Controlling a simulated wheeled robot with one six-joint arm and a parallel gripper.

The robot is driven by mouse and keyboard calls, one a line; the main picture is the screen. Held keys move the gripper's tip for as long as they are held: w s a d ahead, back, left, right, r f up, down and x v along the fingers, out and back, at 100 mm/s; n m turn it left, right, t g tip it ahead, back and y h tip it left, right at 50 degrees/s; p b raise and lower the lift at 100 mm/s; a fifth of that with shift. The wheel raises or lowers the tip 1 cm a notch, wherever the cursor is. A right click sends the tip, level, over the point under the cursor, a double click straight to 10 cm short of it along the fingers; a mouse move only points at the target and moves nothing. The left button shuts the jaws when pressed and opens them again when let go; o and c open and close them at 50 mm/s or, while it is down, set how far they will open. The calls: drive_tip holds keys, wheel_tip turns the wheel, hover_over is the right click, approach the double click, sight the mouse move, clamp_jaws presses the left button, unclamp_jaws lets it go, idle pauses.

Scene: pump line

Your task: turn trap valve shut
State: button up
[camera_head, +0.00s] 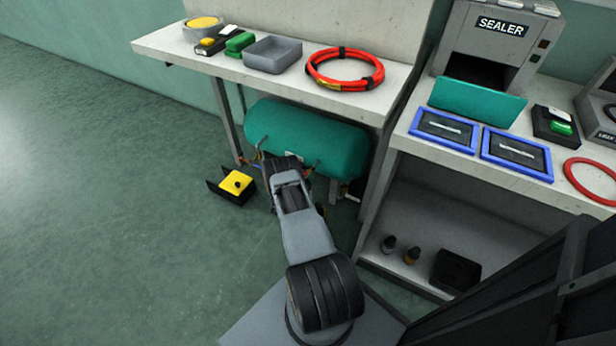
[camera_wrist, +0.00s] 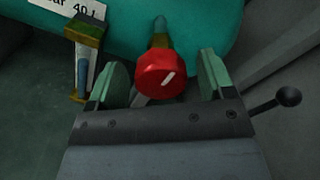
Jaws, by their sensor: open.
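In the wrist view, a red faceted knob (camera_wrist: 160,74) with a white line mark sits on a brass stem below a teal tank (camera_wrist: 200,22). The white line slants up to the right. My gripper (camera_wrist: 162,80) is open, with one green-padded finger on each side of the knob and a gap visible on both sides. A brass fitting with a grey-blue lever (camera_wrist: 83,72) hangs to the left. I cannot tell from labels which part is the trap valve. In the head view the tank (camera_head: 335,142) lies under the left bench, and my arm hides the knob.
A black ball-ended lever (camera_wrist: 288,97) is right of my gripper. A yellow-topped pedal (camera_head: 237,183) stands on the floor left of my arm. The left bench (camera_head: 290,82) overhangs the tank. The right bench's shelf (camera_head: 415,225) is beside my arm. Floor at left is clear.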

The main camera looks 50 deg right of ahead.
drive_tip(key=shift+x, duration=1.25)
drive_tip(key=shift+c, duration=0.3)
drive_tip(key=c, duration=0.9)
drive_tip(key=shift+o, duration=0.2)
drive_tip(key=shift+b, duration=0.3)
